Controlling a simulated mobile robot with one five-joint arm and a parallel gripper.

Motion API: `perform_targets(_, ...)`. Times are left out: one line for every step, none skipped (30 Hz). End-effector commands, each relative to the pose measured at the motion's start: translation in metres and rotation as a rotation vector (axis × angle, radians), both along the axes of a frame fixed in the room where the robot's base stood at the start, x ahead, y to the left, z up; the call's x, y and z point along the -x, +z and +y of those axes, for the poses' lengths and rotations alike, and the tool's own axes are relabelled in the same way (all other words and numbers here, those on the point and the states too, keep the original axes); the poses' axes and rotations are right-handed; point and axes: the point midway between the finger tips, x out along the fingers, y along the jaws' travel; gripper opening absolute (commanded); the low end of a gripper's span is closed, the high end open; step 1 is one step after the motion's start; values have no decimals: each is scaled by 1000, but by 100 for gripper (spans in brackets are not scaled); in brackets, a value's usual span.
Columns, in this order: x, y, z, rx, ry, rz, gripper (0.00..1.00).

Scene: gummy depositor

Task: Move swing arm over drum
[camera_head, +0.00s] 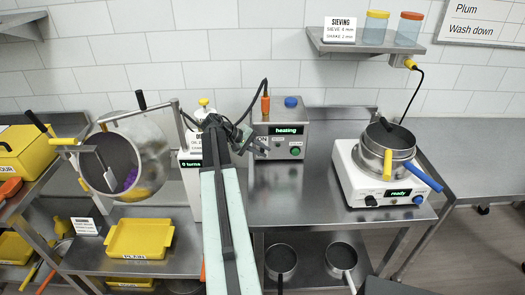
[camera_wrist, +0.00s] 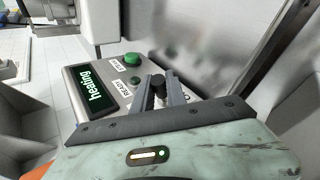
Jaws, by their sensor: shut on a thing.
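The drum (camera_head: 128,165) is a tilted, open metal bowl at the left in the head view, with something purple inside. A metal bar (camera_head: 130,115) runs over its top, and a black handle (camera_head: 141,100) stands up there. I cannot tell which part is the swing arm. My gripper (camera_head: 258,149) is well to the right of the drum, at the front of a grey control box (camera_head: 277,127). In the wrist view, my gripper (camera_wrist: 162,96) is shut on a dark knob (camera_wrist: 158,79) close to the box. My arm hides part of the middle.
The box display (camera_head: 286,130) reads "heating", beside a green button (camera_head: 295,152). A yellow tray (camera_head: 140,238) lies on the shelf below the drum. A white hotplate (camera_head: 375,185) with pots stands right. The steel bench between has free room.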

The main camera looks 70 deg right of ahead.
Motion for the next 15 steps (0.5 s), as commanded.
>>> perform_targets(-2, 0, -1, 2, 4, 0, 0)
perform_targets(-2, 0, -1, 3, 5, -1, 0)
perform_targets(-2, 0, -1, 3, 5, -1, 0)
perform_targets(-2, 1, -1, 3, 5, -1, 0)
perform_targets(-2, 1, -1, 3, 5, -1, 25)
perform_targets(-2, 1, -1, 2, 4, 0, 26)
perform_targets(-2, 1, -1, 2, 4, 0, 26)
perform_targets(-2, 1, -1, 2, 4, 0, 26)
perform_targets(-1, 1, -1, 3, 3, 0, 26)
perform_targets(-1, 1, -1, 3, 3, 0, 26)
perform_targets(-1, 1, 0, 3, 3, 0, 26)
perform_targets(-1, 1, -1, 3, 3, 0, 26)
perform_targets(-1, 1, 0, 3, 3, 0, 26)
perform_targets(-1, 1, 0, 2, 2, 0, 26)
perform_targets(-2, 2, 0, 2, 2, 0, 26)
